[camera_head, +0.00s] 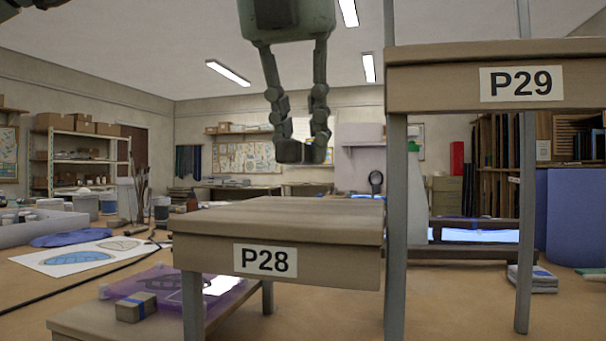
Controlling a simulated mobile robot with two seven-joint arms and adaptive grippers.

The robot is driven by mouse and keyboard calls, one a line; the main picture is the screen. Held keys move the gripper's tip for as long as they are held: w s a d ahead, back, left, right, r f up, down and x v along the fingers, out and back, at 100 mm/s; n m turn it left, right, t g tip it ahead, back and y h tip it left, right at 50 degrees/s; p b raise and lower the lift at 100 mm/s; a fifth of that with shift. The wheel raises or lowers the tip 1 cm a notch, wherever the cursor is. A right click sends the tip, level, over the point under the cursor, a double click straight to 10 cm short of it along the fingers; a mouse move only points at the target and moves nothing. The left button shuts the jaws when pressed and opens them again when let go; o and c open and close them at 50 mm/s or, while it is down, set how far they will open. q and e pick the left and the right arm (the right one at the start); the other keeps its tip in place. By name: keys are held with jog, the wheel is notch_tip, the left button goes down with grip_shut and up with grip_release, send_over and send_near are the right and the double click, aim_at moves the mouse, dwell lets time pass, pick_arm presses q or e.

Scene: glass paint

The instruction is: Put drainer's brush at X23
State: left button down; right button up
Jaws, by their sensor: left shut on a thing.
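My left gripper (304,152) hangs from the top middle of the head view, fingers pointing down, above the top of the stand labelled P28. Its fingertips are closed together on something small and dark that I cannot make out clearly. Several upright brushes (137,190) stand on the work table at the left, apart from the gripper. I cannot tell which of them, if any, is the drainer's brush. No X23 label shows. My right gripper is not in view.
The P28 stand (324,262) has a bare top. A taller P29 stand (435,87) rises at the right. A purple sheet (165,290) and a small block (136,307) lie on a low board at lower left. Drawings (82,257) and a blue piece lie further left.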

aim_at(303, 206)
pick_arm(q)
jog(key=shift+d+f, duration=0.1)
jog(key=shift+f, duration=0.35)
notch_tip(303, 206, down, 2)
jog(key=shift+f+b, duration=0.25)
jog(key=shift+b, duration=0.1)
jog(key=shift+f, duration=0.7)
jog(key=c, duration=1.5)
grip_release()
jog(key=shift+o, duration=0.4)
jog(key=shift+f, duration=0.1)
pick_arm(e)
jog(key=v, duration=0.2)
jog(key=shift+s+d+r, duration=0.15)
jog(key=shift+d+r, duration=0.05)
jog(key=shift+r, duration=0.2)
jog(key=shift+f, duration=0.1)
